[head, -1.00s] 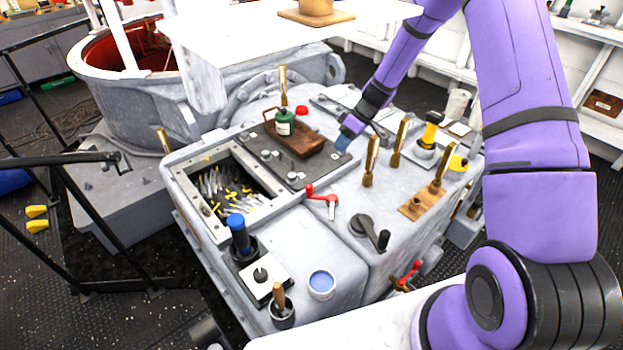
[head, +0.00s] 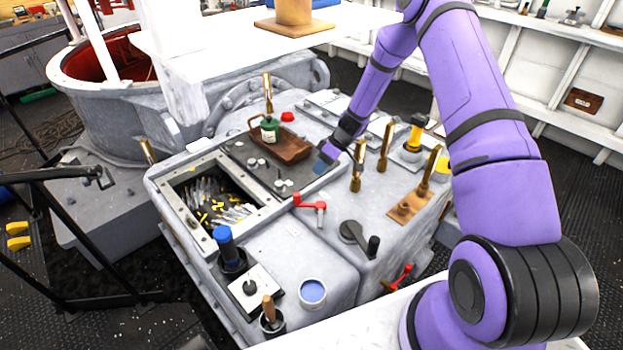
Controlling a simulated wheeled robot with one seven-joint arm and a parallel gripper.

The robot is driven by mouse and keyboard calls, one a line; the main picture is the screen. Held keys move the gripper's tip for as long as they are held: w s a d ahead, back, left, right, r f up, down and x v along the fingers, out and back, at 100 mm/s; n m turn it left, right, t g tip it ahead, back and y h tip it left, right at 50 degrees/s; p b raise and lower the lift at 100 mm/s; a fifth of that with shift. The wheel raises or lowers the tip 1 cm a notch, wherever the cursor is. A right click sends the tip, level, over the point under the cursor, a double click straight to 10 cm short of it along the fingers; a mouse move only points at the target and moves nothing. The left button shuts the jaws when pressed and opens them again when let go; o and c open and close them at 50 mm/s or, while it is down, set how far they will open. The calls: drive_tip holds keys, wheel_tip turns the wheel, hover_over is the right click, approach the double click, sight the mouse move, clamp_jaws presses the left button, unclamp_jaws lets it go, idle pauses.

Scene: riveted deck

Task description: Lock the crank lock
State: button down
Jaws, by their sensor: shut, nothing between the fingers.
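A black crank (head: 353,234) with an upright black knob lies on the grey housing's top, right of centre. A red lever (head: 312,207) sits behind and left of it, and another red-handled lever (head: 399,278) is on the housing's front side. I cannot tell for sure which is the crank lock; the black one is the most crank-like. My gripper (head: 320,168) reaches in from behind, pointing down-left with blue fingertips. It is shut and empty, behind the red lever and apart from the black crank.
Upright brass posts (head: 356,170) stand close right of my gripper. A brown tray (head: 293,151) with a green canister (head: 269,130) is to its left. An open bin (head: 173,180) of loose parts, a blue-topped handle (head: 224,240) and a blue-filled cup (head: 312,292) are at the left and front.

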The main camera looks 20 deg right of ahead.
drive_tip(key=x, duration=0.9)
drive_tip(key=shift+f, duration=0.1)
drive_tip(key=shift+s+a+n+g, duration=0.3)
drive_tip(key=shift+n+g, duration=0.1)
drive_tip(key=shift+n, duration=0.1)
drive_tip(key=n, duration=0.1)
drive_tip(key=s+n+g, duration=0.1)
drive_tip(key=a+n+g, duration=0.1)
drive_tip(key=n, duration=0.1)
drive_tip(key=shift+s+a+h, duration=0.1)
drive_tip(key=shift+s+h, duration=0.2)
drive_tip(key=shift+h, duration=0.1)
drive_tip(key=shift+s+a+n+g+h, duration=0.1)
drive_tip(key=shift+s+n+g+h, duration=0.45)
drive_tip(key=shift+n, duration=0.55)
drive_tip(key=shift+s+a+n+g+h, duration=0.15)
drive_tip(key=shift+s+n+g+h, duration=0.2)
drive_tip(key=shift+s+n+g, duration=0.55)
drive_tip(key=shift+w+n, duration=0.2)
drive_tip(key=shift+n, duration=0.1)
drive_tip(key=v, duration=1.1)
drive_tip(key=shift+s, duration=0.1)
